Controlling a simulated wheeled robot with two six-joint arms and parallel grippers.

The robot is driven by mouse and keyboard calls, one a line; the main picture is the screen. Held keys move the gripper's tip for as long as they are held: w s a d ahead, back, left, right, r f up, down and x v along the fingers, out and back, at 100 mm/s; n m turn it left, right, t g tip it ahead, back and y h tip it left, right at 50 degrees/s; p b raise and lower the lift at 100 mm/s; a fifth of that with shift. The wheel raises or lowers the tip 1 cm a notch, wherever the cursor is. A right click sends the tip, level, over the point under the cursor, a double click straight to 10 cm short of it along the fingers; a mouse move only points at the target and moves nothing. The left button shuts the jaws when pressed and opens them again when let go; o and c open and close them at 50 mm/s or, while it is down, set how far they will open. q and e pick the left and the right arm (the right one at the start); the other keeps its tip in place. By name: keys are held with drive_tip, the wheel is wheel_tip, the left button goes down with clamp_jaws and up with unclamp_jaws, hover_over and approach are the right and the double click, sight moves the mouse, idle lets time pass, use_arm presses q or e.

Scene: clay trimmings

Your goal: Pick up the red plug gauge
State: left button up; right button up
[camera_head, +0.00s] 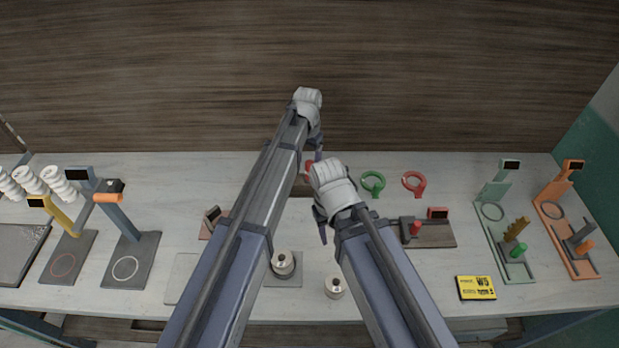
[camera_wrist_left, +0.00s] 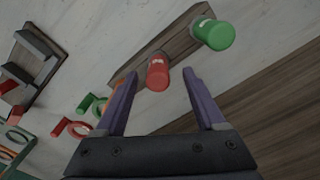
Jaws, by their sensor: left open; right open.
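The red plug gauge (camera_wrist_left: 157,73) stands in a wooden block (camera_wrist_left: 172,48) in the left wrist view, beside a green plug gauge (camera_wrist_left: 215,33). My left gripper (camera_wrist_left: 160,76) is open, with one finger on each side of the red plug in the picture. I see no contact, and the depth between them is unclear. In the head view only a bit of the red plug gauge (camera_head: 308,166) shows between my arms; the block is mostly hidden. My left gripper (camera_head: 318,148) is just above it in that picture. My right gripper (camera_head: 321,225) is open, lower and nearer, and empty.
A green ring (camera_head: 373,183) and a red ring (camera_head: 413,184) lie to the right. A dark stand (camera_head: 440,235) with red parts is nearer. Green (camera_head: 491,212) and orange (camera_head: 552,210) gauge stands are at the far right. A wooden wall (camera_head: 430,80) rises behind the table.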

sight(310, 171)
use_arm(q)
drive_tip(key=shift+w+d+f+b, duration=0.1)
drive_tip(key=shift+d+f+b, duration=0.05)
drive_tip(key=shift+f+b, duration=1.2)
drive_tip(key=shift+d+f+b, duration=0.1)
drive_tip(key=shift+f+b, duration=1.1)
drive_tip(key=shift+f, duration=0.2)
drive_tip(key=shift+r, duration=0.1)
drive_tip(key=shift+c, duration=0.4)
clamp_jaws()
